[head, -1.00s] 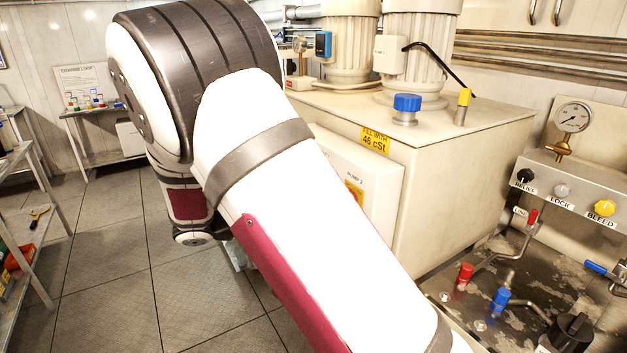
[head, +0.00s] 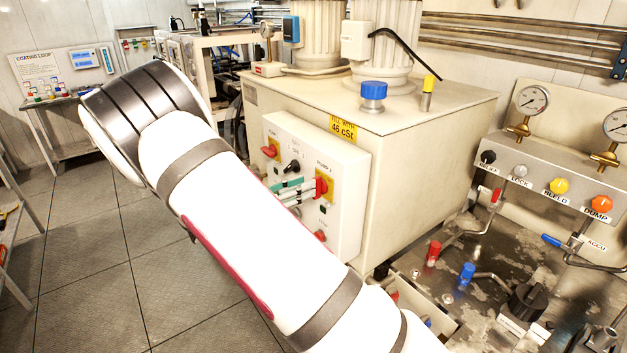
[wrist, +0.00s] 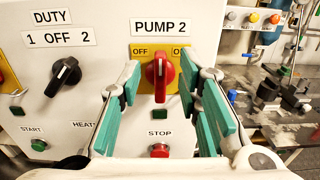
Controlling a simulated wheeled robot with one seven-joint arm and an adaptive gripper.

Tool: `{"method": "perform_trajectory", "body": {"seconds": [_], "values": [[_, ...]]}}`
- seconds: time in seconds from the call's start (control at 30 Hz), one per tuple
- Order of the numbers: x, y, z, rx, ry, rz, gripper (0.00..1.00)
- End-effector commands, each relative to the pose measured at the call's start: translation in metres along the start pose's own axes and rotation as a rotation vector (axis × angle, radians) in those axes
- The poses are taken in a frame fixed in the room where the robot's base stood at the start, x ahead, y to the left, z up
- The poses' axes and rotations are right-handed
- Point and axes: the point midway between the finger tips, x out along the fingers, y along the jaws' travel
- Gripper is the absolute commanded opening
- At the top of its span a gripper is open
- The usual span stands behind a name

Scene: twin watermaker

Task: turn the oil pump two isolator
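The pump two isolator is a red rotary handle (wrist: 158,72) on a yellow plate under the "PUMP 2" label in the wrist view. Its grip stands upright, between the OFF and ON marks. It also shows on the white panel in the head view (head: 322,187). My gripper (wrist: 160,85) is open, with its teal-padded fingers to the left and right of the handle. I see gaps on both sides and no contact. In the head view its teal fingers (head: 290,188) show in front of the panel, partly hidden by my arm.
The panel also has a black DUTY selector (wrist: 63,77), a green START button (wrist: 39,145) and a red STOP button (wrist: 159,150) below the isolator. A second red isolator (head: 270,149) is at the panel's left. A bench with valves (head: 510,260) stands to the right.

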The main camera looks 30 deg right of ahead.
Motion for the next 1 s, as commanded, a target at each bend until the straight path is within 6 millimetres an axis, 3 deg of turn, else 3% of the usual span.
{"method": "perform_trajectory", "body": {"seconds": [0.23,0.6,0.63,0.77,1.0], "values": [[0.03,-0.001,0.0,0.0,0.0,-0.001,0.32],[0.035,0.0,0.0,0.001,0.0,0.0,0.32],[0.035,0.0,0.0,0.001,0.0,0.0,0.29],[0.035,0.0,0.0,0.001,0.0,0.0,0.0],[0.035,0.0,0.0,-0.001,0.0,0.0,0.0]]}}
